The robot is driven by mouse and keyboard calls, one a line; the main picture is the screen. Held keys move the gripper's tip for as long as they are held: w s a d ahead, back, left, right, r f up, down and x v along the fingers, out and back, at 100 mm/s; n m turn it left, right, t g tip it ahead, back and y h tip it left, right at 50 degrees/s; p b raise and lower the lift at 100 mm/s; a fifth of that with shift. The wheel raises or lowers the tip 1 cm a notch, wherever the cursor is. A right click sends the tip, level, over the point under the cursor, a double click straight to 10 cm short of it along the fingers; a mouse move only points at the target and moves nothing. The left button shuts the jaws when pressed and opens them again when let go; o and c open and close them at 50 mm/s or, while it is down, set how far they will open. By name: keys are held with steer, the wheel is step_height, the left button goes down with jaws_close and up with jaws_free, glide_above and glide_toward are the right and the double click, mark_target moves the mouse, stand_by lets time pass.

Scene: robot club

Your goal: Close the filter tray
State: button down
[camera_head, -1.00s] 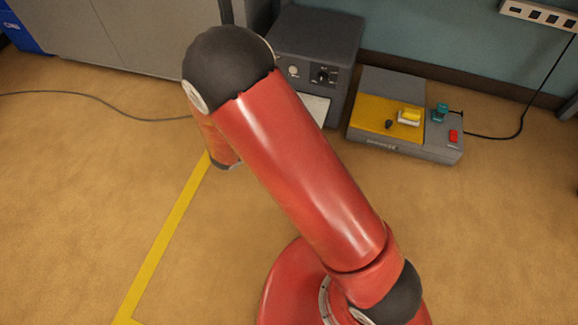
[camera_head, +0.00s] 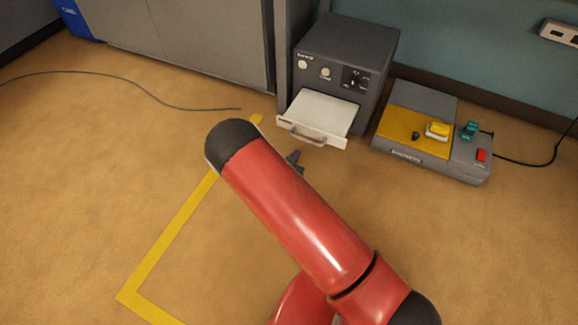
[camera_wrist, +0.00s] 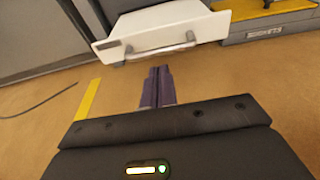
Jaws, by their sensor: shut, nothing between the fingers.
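The filter tray (camera_head: 317,117) is a white drawer with a grey handle. It sticks out of the front of a dark grey machine (camera_head: 346,57) in the head view. In the wrist view the tray (camera_wrist: 165,30) is at the top, with its handle facing me. My gripper (camera_head: 294,157) shows in the head view as small dark fingertips just in front of the tray, partly hidden by my arm. In the wrist view my gripper (camera_wrist: 160,72) has its two fingers together and empty. The fingertips point at the tray front near the handle; I cannot tell whether they touch it.
A grey and yellow box (camera_head: 416,126) with a red switch stands right of the machine. A grey cabinet (camera_head: 200,40) stands to the left. A cable (camera_head: 150,97) and a yellow line (camera_head: 170,235) lie on the floor. The floor in front is mostly clear.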

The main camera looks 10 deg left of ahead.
mark_target(305, 141)
steer(key=x, duration=0.5)
steer(key=shift+w+d+f+b, duration=0.1)
steer(key=shift+w+d+b, duration=0.05)
steer(key=shift+w+b, duration=0.25)
